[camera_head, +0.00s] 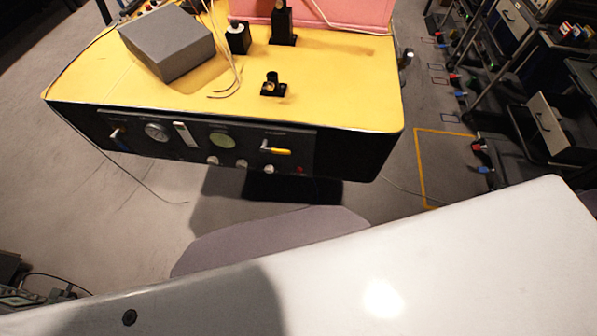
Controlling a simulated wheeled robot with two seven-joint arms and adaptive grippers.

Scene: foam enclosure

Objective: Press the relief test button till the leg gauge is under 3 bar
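A black control panel (180,154) is set in the front side of a yellow-topped table (330,75). It carries a round pale gauge (156,131) at the left and a round greenish gauge (222,140) near the middle. A small upright indicator (185,134) sits between them. Several pale round knobs or buttons (242,164) run along the lower edge, and a small red button (300,169) is at the lower right. A yellow-handled lever (277,150) is above it. Labels and gauge needles are too small to read. Neither of my grippers is in view.
A grey block (167,42), black fittings (273,84) and pale cables lie on the yellow top, with a pink block (345,14) behind. Racks and drawers (548,122) stand at the right. A thin cable trails on the floor at the left.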

